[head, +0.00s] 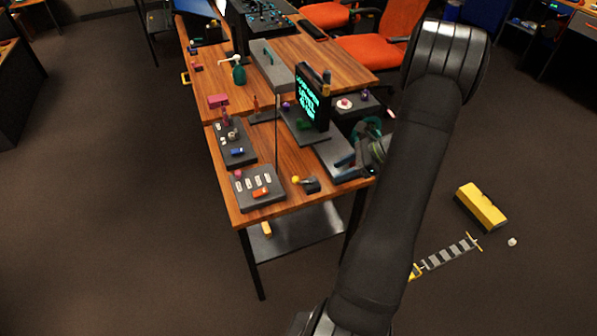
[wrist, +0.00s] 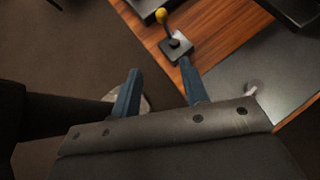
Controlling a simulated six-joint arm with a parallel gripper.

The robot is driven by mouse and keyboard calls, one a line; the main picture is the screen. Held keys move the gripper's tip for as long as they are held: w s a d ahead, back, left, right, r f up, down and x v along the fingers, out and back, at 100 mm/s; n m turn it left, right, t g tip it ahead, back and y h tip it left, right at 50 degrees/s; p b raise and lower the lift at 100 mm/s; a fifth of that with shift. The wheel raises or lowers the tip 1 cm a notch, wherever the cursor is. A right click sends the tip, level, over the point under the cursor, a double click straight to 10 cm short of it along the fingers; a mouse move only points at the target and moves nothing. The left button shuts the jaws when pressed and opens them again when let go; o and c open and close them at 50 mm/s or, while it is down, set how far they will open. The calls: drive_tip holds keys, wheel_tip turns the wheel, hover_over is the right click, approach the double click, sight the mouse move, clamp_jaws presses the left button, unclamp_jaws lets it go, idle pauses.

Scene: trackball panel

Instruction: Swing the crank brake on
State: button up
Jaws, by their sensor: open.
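A small dark lever unit with a yellow ball knob (head: 296,180) stands near the front right of the wooden desk; I take it as the crank brake. Its dark square base (head: 311,185) sits right of the knob, and the arm leans left. In the wrist view the knob (wrist: 161,15) is at the top, on a thin arm rising from the base (wrist: 177,46). My gripper (head: 338,169) is right of the unit, over the desk's right edge. Its blue fingers (wrist: 159,67) are apart and empty, short of the base and not touching it. Part of my gripper is hidden behind my arm.
Left of the lever is a dark panel (head: 245,200) with several switches. Behind it are another control panel (head: 222,153) and a screen with green text (head: 312,100). A grey plate (wrist: 240,80) lies right of the unit. A thin upright rod stands mid-desk.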

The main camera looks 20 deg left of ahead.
sight(296, 177)
drive_tip(key=s+a+f+y, duration=0.1)
drive_tip(key=a+f, duration=0.1)
drive_tip(key=a, duration=0.2)
drive_tip(key=s+a+f+m+t+y, duration=0.1)
drive_tip(key=a+f, duration=0.1)
drive_tip(key=a, duration=0.3)
drive_tip(key=s+a+f+m+t+y, duration=0.1)
drive_tip(key=a+f, duration=0.1)
drive_tip(key=a, duration=0.2)
drive_tip(key=shift+s+a+y, duration=0.3)
drive_tip(key=shift+s, duration=0.05)
